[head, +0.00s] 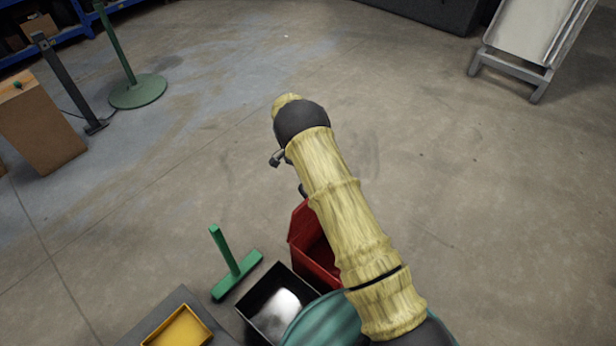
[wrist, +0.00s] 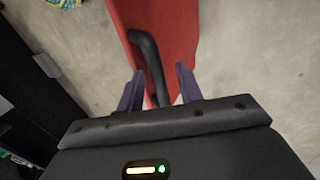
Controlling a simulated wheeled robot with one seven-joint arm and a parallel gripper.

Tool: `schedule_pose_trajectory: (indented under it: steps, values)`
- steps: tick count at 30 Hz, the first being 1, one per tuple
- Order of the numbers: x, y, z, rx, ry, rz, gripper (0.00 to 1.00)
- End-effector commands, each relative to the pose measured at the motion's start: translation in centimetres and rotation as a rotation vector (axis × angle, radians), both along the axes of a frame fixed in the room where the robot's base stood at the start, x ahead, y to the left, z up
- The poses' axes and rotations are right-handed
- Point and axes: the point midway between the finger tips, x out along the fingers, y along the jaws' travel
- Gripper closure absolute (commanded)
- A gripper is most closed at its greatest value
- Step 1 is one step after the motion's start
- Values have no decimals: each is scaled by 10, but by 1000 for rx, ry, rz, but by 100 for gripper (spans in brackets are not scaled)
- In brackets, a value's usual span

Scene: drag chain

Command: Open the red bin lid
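The red bin (head: 312,248) stands on the floor in the head view, partly hidden by my arm. In the wrist view a red panel, apparently its lid (wrist: 178,30), runs up from between my fingers and carries a curved black handle (wrist: 147,52). My gripper (wrist: 159,78) has its two purple fingers apart, one on each side of the handle's lower part. A gap shows between the fingers and the handle, and I cannot tell whether either touches it. In the head view my arm mostly hides the gripper.
A black open box (head: 275,302) stands against the red bin's left side. A green T-shaped tool (head: 236,270) and a yellow tray (head: 180,330) are further left. A teal rounded object (head: 325,322) is in front. Floor beyond the bin and to the right is clear.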

Motion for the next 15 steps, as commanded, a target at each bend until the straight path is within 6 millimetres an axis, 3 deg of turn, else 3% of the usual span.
schedule_pose_trajectory:
  steps: [8,15]
  values:
    - [4,2,14,0,-3,-1,64]
    - [14,12,54,1,-6,-1,64]
